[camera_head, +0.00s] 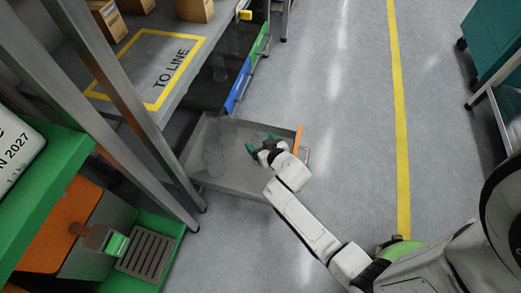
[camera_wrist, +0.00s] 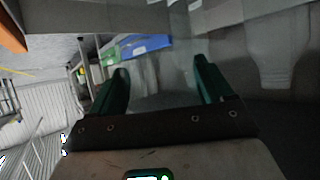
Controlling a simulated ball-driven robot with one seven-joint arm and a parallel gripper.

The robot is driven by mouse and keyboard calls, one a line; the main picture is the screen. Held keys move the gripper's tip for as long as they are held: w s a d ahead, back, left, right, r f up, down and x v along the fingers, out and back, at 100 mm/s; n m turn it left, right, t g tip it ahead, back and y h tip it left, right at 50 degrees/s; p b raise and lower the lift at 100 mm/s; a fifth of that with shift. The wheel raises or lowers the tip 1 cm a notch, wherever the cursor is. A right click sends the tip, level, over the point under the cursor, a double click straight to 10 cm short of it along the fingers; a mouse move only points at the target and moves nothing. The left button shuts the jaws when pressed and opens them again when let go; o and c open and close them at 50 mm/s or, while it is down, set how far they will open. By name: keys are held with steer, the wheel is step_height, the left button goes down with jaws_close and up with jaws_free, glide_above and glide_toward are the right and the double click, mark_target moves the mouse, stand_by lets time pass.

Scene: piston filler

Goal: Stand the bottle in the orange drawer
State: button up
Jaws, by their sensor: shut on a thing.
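The orange drawer (camera_head: 298,141) is pulled out below the bench, a grey tray with an orange front edge. My gripper (camera_head: 257,148), with dark green fingers, is over the right part of this tray. In the wrist view my gripper (camera_wrist: 163,84) has its fingers set apart around a clear bottle (camera_wrist: 160,72), which shows only faintly. Its base is hard to make out, so I cannot tell whether it touches the drawer floor. Other clear bottleware (camera_head: 215,153) is in the left part of the drawer; one clear bottle (camera_wrist: 270,50) shows right of my fingers in the wrist view.
A blue-fronted drawer (camera_head: 238,88) and a green-fronted drawer (camera_head: 260,48) are beyond the orange one. Grey frame posts (camera_head: 150,125) stand left of it. A green-and-orange machine (camera_head: 65,225) is at lower left. The floor (camera_head: 345,120) to the right is clear.

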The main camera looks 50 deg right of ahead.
steer(key=shift+w+f+b, duration=0.15)
steer(key=shift+f+b, duration=0.7)
steer(key=shift+f, duration=0.85)
steer(key=shift+f+b, duration=0.25)
steer(key=shift+b, duration=0.05)
steer(key=o, duration=1)
steer(key=shift+r, duration=0.1)
steer(key=shift+c, duration=0.2)
steer(key=shift+s+a+r+p, duration=0.15)
steer(key=shift+s+r+p, duration=0.15)
steer(key=shift+p, duration=0.25)
steer(key=s+a+r+n+g+y+p, duration=0.2)
steer(key=s+a+r+g, duration=0.3)
steer(key=s, duration=0.5)
steer(key=s+a+r+n+g+y+p, duration=0.2)
steer(key=s+a+r+g, duration=0.3)
steer(key=s+a+r, duration=0.3)
steer(key=shift+s+r+n+y, duration=0.3)
steer(key=shift+s+r+y, duration=0.2)
steer(key=shift+s+r, duration=0.35)
